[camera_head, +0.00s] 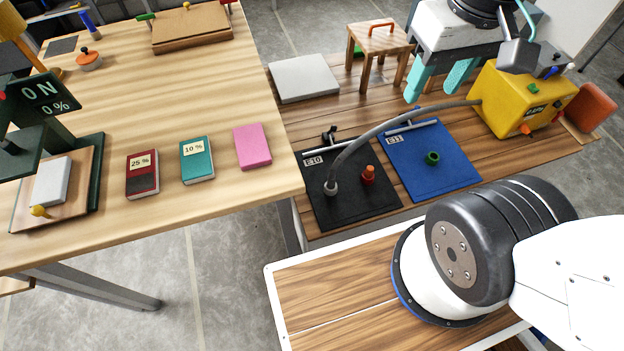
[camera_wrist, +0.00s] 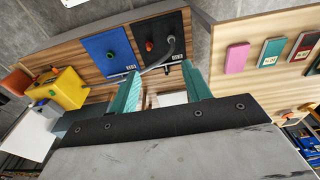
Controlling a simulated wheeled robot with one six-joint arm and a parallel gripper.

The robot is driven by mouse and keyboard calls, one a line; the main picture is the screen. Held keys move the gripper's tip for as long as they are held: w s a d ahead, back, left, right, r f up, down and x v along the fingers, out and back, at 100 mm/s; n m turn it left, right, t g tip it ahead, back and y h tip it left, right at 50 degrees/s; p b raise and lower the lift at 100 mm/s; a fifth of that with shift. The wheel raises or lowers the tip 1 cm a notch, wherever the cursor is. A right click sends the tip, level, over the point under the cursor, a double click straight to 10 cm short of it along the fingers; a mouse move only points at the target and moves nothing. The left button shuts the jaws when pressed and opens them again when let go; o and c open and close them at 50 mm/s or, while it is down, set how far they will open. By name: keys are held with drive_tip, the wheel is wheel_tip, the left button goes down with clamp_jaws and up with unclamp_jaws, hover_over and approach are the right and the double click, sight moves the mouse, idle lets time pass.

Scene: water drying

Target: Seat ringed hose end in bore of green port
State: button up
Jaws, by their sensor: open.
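The grey hose (camera_head: 395,122) arcs from the yellow box (camera_head: 500,98) over the blue mat to the black mat. Its ringed end (camera_head: 330,187) points down at the left part of the black mat; whether it sits in a holder is unclear. In the wrist view the hose (camera_wrist: 172,45) is beyond my fingertips. The green port (camera_head: 432,158) stands open-topped and empty on the blue mat; it also shows in the wrist view (camera_wrist: 110,54). My gripper (camera_head: 437,95) is open and empty, its teal fingers behind the mats, near the yellow box, apart from the hose.
A red port with an orange top (camera_head: 368,177) stands on the black mat (camera_head: 385,205), beside the hose end. Metal T-bars lie at the backs of the black mat and blue mat (camera_head: 455,185). A stool (camera_head: 380,42) and grey slab (camera_head: 304,78) are behind. The large table (camera_head: 230,200) borders the left.

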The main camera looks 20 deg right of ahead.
drive_tip(key=w+a+f, duration=0.1)
drive_tip(key=w+f, duration=0.5)
drive_tip(key=w, duration=0.5)
drive_tip(key=n+g, duration=0.1)
drive_tip(key=n, duration=0.2)
hover_over(332, 176)
drive_tip(key=f, duration=4.3)
drive_tip(key=shift+s+f, duration=0.35)
drive_tip(key=shift+s, duration=0.05)
wheel_tip(332, 176, down, 2)
drive_tip(key=shift+f, duration=0.25)
drive_tip(key=shift+w+f, duration=0.15)
drive_tip(key=shift+f, duration=1.2)
drive_tip(key=shift+w+f, duration=0.15)
drive_tip(key=shift+f, duration=1.2)
clamp_jaws()
